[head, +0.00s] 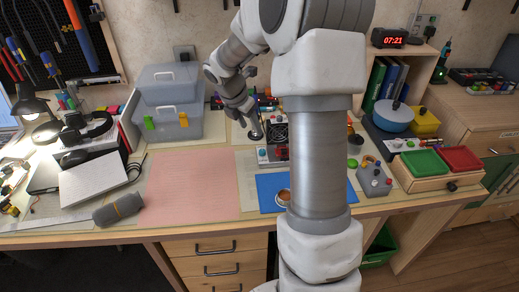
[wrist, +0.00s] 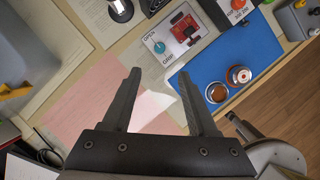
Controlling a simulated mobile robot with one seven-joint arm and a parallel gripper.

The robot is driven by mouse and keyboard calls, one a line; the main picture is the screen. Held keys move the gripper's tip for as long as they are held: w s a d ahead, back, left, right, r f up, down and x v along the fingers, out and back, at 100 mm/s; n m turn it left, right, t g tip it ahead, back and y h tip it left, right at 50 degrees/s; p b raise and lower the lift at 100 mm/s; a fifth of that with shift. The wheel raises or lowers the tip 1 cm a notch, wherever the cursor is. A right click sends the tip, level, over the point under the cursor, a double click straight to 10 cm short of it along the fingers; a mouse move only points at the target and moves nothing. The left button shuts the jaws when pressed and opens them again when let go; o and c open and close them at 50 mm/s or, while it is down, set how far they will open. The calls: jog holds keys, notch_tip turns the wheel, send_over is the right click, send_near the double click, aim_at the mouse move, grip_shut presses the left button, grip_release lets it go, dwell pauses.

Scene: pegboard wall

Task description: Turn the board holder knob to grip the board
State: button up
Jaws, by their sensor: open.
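The board holder is a pale panel with a teal knob (wrist: 160,47) and a red board (wrist: 185,27) at its right in the wrist view. The words OPEN and GRIP are printed above and below the knob. In the head view the knob (head: 262,153) shows small, left of my arm, which hides part of the holder. My gripper (wrist: 159,75) is open and empty in the wrist view. Its two dark fingers are spread apart and point toward the holder, with the knob beyond the tips. I see no contact with the knob.
A blue mat (wrist: 209,70) with two round tins lies right of the holder. A pink mat (head: 190,185) is clear at the left. Grey storage boxes (head: 168,105) stand at the back left. A blue pan (head: 392,116) and red and green trays are at the right.

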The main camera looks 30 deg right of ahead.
aim_at(262, 151)
jog(key=b+x, duration=0.3)
jog(key=x, duration=1)
jog(key=shift+w+f, duration=0.1)
jog(key=shift+f, duration=0.25)
grip_shut()
